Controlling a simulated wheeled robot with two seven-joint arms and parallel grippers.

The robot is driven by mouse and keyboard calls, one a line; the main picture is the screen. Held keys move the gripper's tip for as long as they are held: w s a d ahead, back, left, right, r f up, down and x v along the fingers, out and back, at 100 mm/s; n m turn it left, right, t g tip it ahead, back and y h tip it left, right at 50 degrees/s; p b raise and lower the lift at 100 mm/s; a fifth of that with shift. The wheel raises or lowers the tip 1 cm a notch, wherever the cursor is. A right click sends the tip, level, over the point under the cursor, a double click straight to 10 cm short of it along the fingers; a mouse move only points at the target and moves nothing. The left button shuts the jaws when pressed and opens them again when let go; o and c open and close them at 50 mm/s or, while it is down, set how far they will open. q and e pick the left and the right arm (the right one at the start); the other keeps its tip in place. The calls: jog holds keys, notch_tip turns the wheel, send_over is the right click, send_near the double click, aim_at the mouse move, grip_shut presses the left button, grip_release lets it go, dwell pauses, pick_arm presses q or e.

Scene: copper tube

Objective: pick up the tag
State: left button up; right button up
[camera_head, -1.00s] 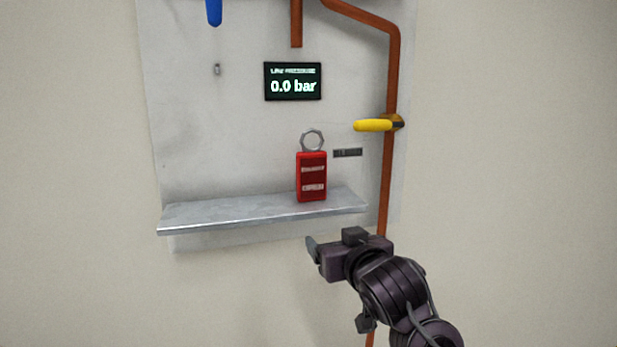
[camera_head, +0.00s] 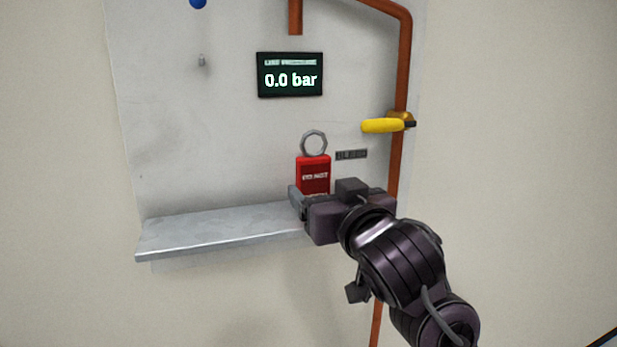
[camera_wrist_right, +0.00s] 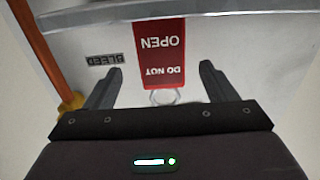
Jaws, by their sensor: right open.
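The tag (camera_head: 313,174) is a red card with white lettering and a grey ring at its top. It stands upright above the shelf against the panel, its lower part hidden behind my right gripper in the head view. My right gripper (camera_head: 297,203) is in front of the tag's lower part. In the right wrist view the tag (camera_wrist_right: 160,52) appears upside down, between the lines of the two fingers and beyond them. The right gripper (camera_wrist_right: 160,82) is open, with nothing held. My left gripper is not in view.
A grey metal shelf (camera_head: 215,228) juts from the panel, bare to the left. A copper pipe (camera_head: 402,70) with a yellow valve handle (camera_head: 382,125) runs at right. A pressure display (camera_head: 290,75) reads 0.0 bar. A small peg (camera_head: 201,61) sits upper left.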

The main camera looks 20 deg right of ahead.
aim_at(315, 177)
jog(key=shift+w+a+r+p, duration=0.1)
jog(key=shift+w+r+p, duration=0.3)
jog(key=shift+w, duration=0.25)
jog(key=shift+w+r+p, duration=0.3)
jog(key=shift+w+p, duration=0.2)
jog(key=shift+w, duration=0.1)
jog(key=w, duration=0.2)
jog(key=shift+w+a+f+p, duration=0.1)
jog(key=shift+w+f+p, duration=0.1)
jog(key=shift+w+p, duration=0.1)
jog(key=shift+w+f, duration=0.1)
jog(key=shift+w, duration=0.2)
jog(key=shift+s, duration=0.1)
jog(key=shift+c, duration=0.5)
jog(key=c, duration=0.9)
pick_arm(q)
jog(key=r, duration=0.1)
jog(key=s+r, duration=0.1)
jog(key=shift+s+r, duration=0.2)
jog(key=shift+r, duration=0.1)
pick_arm(e)
jog(key=shift+c, duration=0.3)
